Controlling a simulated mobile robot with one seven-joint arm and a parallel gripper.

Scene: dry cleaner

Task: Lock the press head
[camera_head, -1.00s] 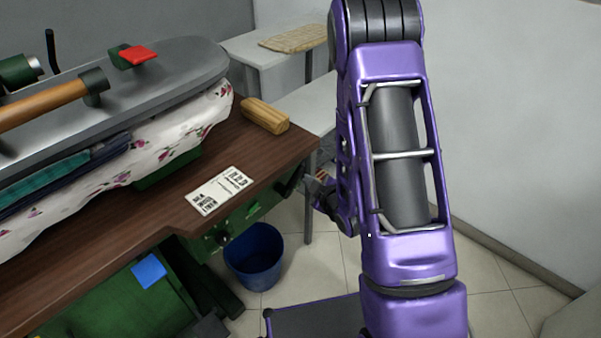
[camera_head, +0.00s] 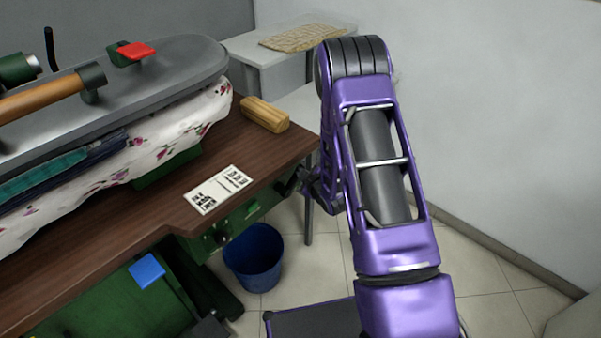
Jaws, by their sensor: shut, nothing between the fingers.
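The press head (camera_head: 180,75) is a long grey plate at the left, lying flat over a white floral cloth (camera_head: 170,140) and darker folded fabric. On top are a wooden bar handle (camera_head: 45,100) in dark green mounts and a red tab (camera_head: 136,51) on a green mount near its far end. I cannot tell which part is the lock. My gripper (camera_head: 308,186) shows as a small dark shape beside the table's right edge, mostly hidden by my purple arm. It is shut and empty, well below and right of the press head, and apart from it.
A wooden block (camera_head: 264,114) and a printed card (camera_head: 218,190) lie on the brown table (camera_head: 165,213). A blue bucket (camera_head: 254,258) stands on the floor below. A blue pedal-like square (camera_head: 147,270) is at lower left. A pale bench (camera_head: 270,72) stands behind.

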